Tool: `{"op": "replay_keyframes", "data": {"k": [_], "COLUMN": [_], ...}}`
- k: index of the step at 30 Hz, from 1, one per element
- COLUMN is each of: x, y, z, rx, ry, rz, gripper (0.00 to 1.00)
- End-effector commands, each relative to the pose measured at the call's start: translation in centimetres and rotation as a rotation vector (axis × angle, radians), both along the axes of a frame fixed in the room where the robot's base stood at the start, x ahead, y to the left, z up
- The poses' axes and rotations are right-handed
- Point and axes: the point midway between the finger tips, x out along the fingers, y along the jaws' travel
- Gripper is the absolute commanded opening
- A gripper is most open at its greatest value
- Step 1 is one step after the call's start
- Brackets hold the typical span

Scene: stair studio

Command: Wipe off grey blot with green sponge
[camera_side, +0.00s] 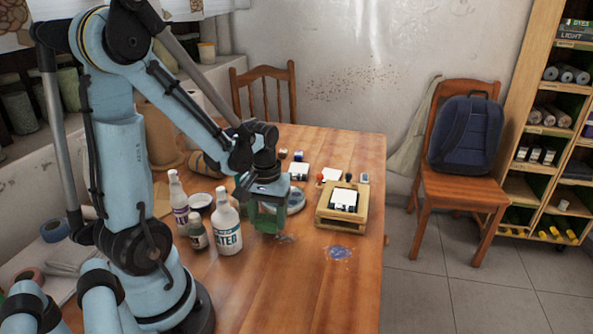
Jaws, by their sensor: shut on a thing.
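My gripper (268,204) is shut on the green sponge (267,220) and points down over the wooden table. The sponge is a dark green block, partly covered by the fingers. Its lower edge is at or just above the tabletop; I cannot tell if it touches. A small grey blot (287,239) shows on the table just right of the sponge's bottom edge. Part of the blot may be hidden behind or under the sponge. A bluish-purple blot (338,252) lies farther right and nearer the front, apart from the sponge.
A wooden tray (322,216) with a white block is to the right. The table's front right (330,300) is clear.

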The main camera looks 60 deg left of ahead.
Motion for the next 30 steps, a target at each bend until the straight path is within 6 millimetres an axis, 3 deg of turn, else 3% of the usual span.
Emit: {"op": "replay_keyframes", "data": {"k": [5,8,13,15,30], "x": [0.1,0.6,1.8,2.2,5.2], "y": [0.0,-0.7,-1.8,-2.2,-5.2], "z": [-2.4,-1.5,-2.4,-1.8,-2.2], "rx": [0.0,0.0,0.0,0.0,0.0], "ry": [0.0,0.0,0.0,0.0,0.0], "rz": [0.0,-0.004,-0.004,-0.004,0.0], "gripper": [0.25,0.2,0.2,0.2,0.2]}}
